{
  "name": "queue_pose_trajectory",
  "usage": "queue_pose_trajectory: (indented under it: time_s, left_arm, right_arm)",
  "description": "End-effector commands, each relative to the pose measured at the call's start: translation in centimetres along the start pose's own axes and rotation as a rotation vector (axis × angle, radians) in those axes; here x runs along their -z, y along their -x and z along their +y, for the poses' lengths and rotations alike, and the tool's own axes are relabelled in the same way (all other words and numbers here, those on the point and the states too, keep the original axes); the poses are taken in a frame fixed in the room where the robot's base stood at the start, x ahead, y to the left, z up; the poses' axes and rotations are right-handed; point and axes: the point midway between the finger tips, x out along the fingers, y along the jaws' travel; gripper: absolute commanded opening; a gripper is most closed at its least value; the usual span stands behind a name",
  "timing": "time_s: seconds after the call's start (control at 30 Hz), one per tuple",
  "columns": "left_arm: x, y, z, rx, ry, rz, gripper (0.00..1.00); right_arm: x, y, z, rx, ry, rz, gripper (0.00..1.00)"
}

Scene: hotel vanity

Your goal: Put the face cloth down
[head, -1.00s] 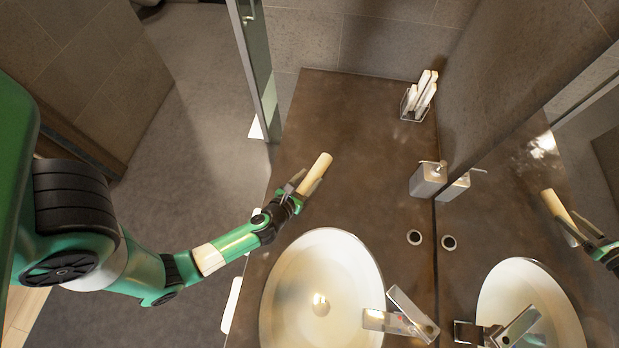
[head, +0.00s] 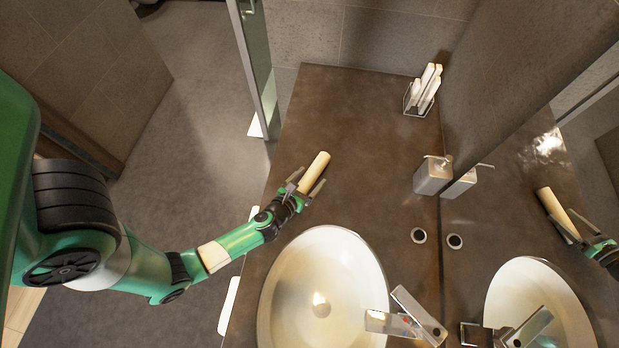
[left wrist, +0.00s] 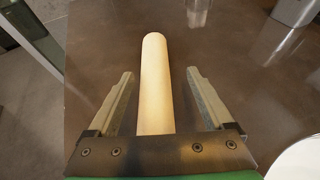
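The face cloth (head: 314,173) is a cream-coloured roll on the brown vanity counter (head: 350,110), beyond the sink. In the left wrist view the rolled cloth (left wrist: 156,85) lies between my two fingers, with a clear gap on each side. My left gripper (head: 306,188) is open around the near end of the roll and does not grip it. The left gripper's fingers (left wrist: 161,85) also show spread apart in the wrist view. My right gripper is not in view.
A white oval sink (head: 290,285) with a chrome tap (head: 415,318) is nearest. A soap dispenser (head: 432,175) stands by the mirror. A wire holder (head: 408,105) with several white rolls stands at the back. The counter's middle is clear.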

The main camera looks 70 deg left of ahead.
Motion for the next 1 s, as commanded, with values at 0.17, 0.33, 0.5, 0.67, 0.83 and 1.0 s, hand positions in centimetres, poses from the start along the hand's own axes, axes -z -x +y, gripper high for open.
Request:
queue_pose_trajectory:
  time_s: [0.17, 0.33, 0.5, 0.67, 0.83, 1.0]
  left_arm:
    - [0.0, 0.0, 0.0, 0.0, 0.0, 0.0, 0.89]
    - [-0.3, 0.4, 0.0, 0.001, -0.001, 0.0, 0.89]
    - [-0.3, 3.4, -0.1, 0.004, -0.003, 0.001, 0.89]
    - [-0.1, 7.6, -0.2, 0.009, -0.006, 0.002, 0.89]
    - [-0.1, 10.5, -0.2, 0.008, -0.005, 0.003, 0.89]
    - [-0.2, 11.8, -0.1, 0.004, -0.002, 0.0, 0.89]
  right_arm:
    - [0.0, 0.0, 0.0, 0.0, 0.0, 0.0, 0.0]
    - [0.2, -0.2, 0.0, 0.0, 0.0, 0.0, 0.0]
    - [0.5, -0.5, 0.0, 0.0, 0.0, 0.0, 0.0]
    - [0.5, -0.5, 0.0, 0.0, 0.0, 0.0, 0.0]
    - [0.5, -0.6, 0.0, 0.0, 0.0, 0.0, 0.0]
    - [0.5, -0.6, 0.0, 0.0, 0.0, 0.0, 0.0]
